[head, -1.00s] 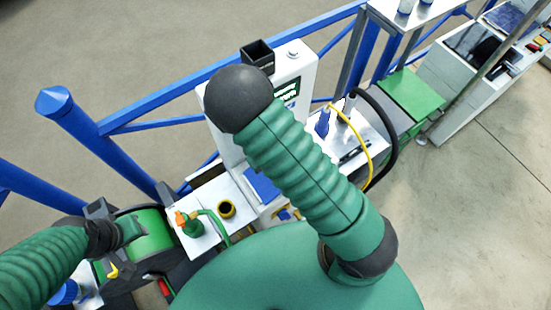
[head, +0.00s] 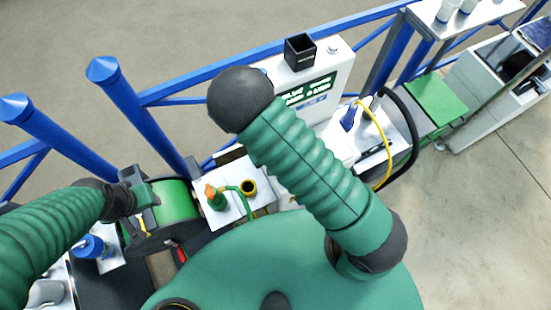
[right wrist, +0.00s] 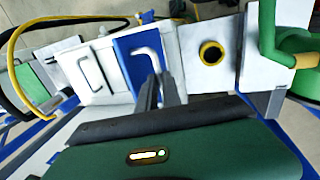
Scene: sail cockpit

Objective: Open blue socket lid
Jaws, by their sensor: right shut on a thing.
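The blue socket lid (right wrist: 128,48) shows in the right wrist view as a blue panel with a pale bent handle (right wrist: 150,50). My right gripper (right wrist: 158,82) has its two dark fingers close together at the handle's lower end, shut on it. How far the lid is raised I cannot tell. In the head view the lid and my right gripper are hidden behind my right arm.
A yellow-rimmed round socket (right wrist: 212,53) is right of the lid; it also shows in the head view (head: 248,187). A white panel with a dark handle (right wrist: 90,72) is left of the lid. Blue rails (head: 165,92) run along the back.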

